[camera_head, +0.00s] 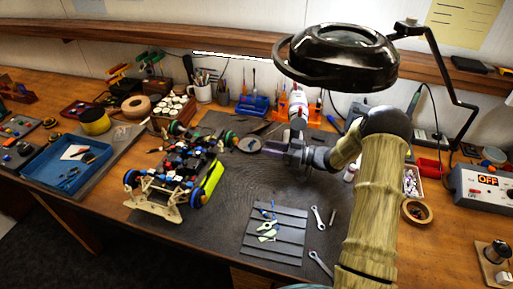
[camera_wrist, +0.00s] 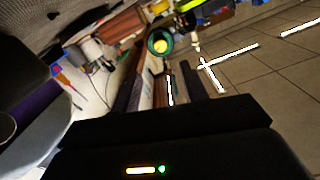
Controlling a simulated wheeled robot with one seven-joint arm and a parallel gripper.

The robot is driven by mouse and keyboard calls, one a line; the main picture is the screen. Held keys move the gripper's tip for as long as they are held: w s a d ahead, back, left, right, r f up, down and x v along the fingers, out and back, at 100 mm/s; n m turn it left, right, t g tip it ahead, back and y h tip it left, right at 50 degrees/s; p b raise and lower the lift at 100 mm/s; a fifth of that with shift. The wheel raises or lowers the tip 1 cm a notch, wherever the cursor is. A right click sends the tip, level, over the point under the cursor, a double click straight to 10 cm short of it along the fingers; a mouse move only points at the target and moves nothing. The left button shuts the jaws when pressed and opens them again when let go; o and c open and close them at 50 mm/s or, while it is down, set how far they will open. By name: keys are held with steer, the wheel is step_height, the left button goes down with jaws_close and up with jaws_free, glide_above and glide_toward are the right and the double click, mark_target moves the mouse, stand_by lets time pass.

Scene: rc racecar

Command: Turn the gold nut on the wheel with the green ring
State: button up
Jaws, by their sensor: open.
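The racecar (camera_head: 185,168) stands on the dark mat, with blue-ringed wheels at its near end and green-ringed wheels at its far end. The wheel with the green ring (camera_head: 229,139) on the car's right side faces my gripper. It also shows in the wrist view (camera_wrist: 151,42), ahead of the fingers, with a yellow-gold centre where the gold nut (camera_wrist: 161,44) sits; the nut's edges are blurred. My gripper (camera_head: 272,149) is to the right of this wheel, apart from it, pointing left.
A black lamp (camera_head: 345,55) hangs above my arm. A slotted grey tray (camera_head: 275,232) with tools and loose wrenches (camera_head: 318,217) lie nearer. Orange holders (camera_head: 297,106) stand behind.

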steer(key=b+v, duration=0.1)
steer(key=v, duration=0.6)
steer(key=shift+w, duration=0.1)
